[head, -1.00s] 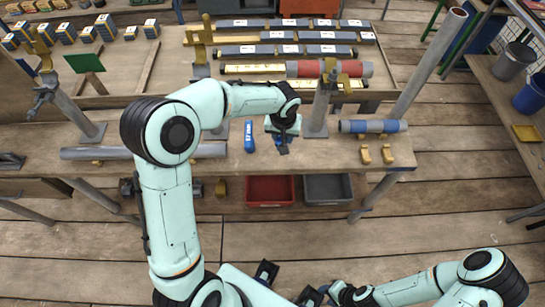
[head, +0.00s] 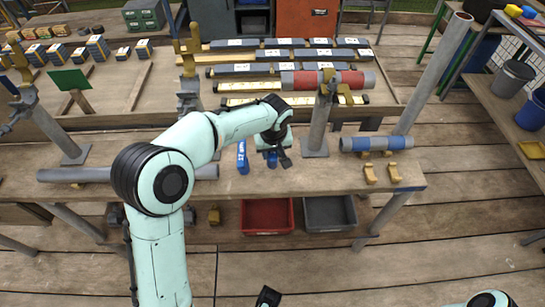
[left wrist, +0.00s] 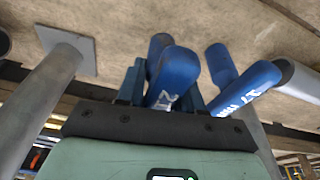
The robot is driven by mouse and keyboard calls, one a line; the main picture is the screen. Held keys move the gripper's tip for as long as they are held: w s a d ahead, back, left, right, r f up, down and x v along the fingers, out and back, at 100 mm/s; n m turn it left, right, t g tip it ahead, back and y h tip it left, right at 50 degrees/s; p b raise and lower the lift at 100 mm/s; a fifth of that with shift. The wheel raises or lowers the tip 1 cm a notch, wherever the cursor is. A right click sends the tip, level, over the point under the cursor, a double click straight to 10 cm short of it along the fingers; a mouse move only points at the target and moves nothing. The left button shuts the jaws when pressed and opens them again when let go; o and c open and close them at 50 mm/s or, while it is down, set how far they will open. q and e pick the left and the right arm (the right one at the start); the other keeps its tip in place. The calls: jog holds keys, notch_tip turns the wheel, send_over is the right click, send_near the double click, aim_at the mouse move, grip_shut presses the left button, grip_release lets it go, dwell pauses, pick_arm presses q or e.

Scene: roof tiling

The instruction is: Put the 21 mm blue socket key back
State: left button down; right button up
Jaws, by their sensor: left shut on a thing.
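My left gripper (head: 280,152) is over the wooden workbench, shut on a blue socket key (head: 272,158). In the left wrist view the held key (left wrist: 175,75) sits between the two fingers; its label appears to read 21, partly hidden. A second blue key (head: 242,157), marked 17 mm, lies on the bench just left of the gripper. It also shows in the left wrist view (left wrist: 245,90), to the right of the held key. Whether the held key touches the bench I cannot tell.
A red bin (head: 267,230) and a grey bin (head: 330,228) sit below the bench (head: 330,180). A grey post (head: 318,125) stands right of the gripper. A grey and blue pipe (head: 376,143) and small yellow blocks (head: 382,173) lie farther right.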

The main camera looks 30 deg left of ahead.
pick_arm(q)
jog(key=shift+s+x, duration=0.2)
jog(key=shift+x, duration=0.95)
jog(key=shift+d+f, duration=0.15)
jog(key=shift+d, duration=0.05)
jog(key=shift+f+b, duration=0.2)
jog(key=shift+b, duration=0.1)
jog(key=c, duration=0.7)
grip_release()
jog(key=shift+r, duration=0.1)
jog(key=shift+c, duration=0.2)
jog(key=shift+r, duration=0.45)
jog(key=p+v, duration=0.2)
jog(key=v, duration=0.9)
jog(key=shift+s+r, duration=0.1)
jog(key=shift+r, duration=0.15)
